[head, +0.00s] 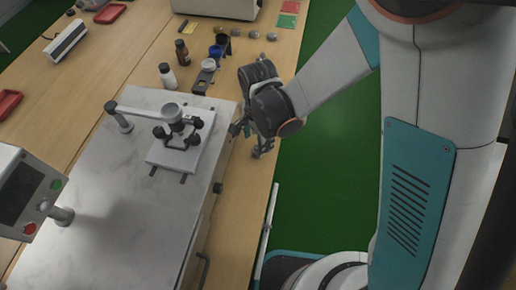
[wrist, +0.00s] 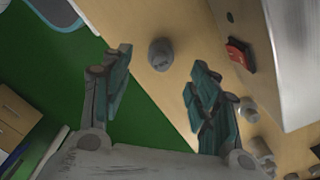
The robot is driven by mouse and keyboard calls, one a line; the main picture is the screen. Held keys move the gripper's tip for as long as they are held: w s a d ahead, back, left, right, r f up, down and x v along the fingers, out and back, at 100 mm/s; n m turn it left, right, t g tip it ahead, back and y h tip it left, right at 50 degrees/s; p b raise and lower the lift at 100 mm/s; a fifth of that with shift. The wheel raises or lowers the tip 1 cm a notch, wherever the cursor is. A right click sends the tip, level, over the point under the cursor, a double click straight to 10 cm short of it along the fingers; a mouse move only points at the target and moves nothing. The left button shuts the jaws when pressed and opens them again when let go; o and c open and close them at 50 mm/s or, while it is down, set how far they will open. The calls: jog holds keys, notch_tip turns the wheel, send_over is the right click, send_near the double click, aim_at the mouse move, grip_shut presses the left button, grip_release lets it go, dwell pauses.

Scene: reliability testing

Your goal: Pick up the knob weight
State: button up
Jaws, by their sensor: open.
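The knob weight (wrist: 160,53) shows in the wrist view as a small grey rounded cylinder. It stands on the wooden table near its edge, beyond my fingertips and in the gap between them as seen there. My gripper (wrist: 160,88) is open and empty, with teal pads on its two fingers. In the head view my gripper (head: 248,142) hangs low over the strip of table right of the marble-topped machine. I cannot clearly tell the knob weight from my fingers in that view.
The marble-topped machine (head: 90,190) stands close left of my gripper, with a small fixture (head: 180,145) on it. Bottles (head: 167,76), a blue cup (head: 215,54) and several small grey pieces (head: 254,35) stand further back. Green floor (head: 325,150) lies past the table's right edge.

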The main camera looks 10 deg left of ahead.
jog(key=shift+a+f+b, duration=0.1)
jog(key=shift+f+b, duration=1.25)
jog(key=shift+f, duration=1.4)
jog(key=shift+r, duration=0.1)
jog(key=shift+c, duration=0.6)
grip_shut()
